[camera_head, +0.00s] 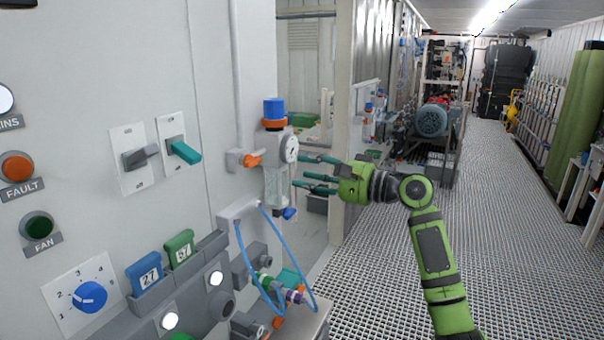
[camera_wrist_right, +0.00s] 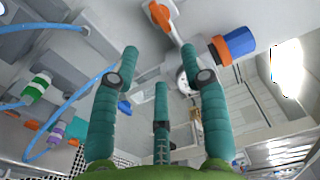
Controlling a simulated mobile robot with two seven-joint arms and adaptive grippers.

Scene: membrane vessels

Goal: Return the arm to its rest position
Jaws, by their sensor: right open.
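My right arm (camera_head: 432,255) is green and grey and reaches in from the lower right of the head view. Its gripper (camera_head: 308,173) has teal fingers spread open, pointing left at a clear vessel with a blue cap (camera_head: 274,110) and a round gauge (camera_head: 289,149). In the right wrist view the open fingers (camera_wrist_right: 165,85) frame empty space, with the blue cap (camera_wrist_right: 235,44) and orange valve handle (camera_wrist_right: 160,16) beyond them. The fingers look close to the vessel; whether they touch it, I cannot tell. My left gripper is not in view.
A grey control panel (camera_head: 75,150) with switches, a blue knob (camera_head: 90,297) and numbered tags fills the left. Blue hoses (camera_head: 285,245) loop below the vessel. A motor (camera_head: 432,121) stands behind my arm. The grated floor (camera_head: 520,230) at the right is clear.

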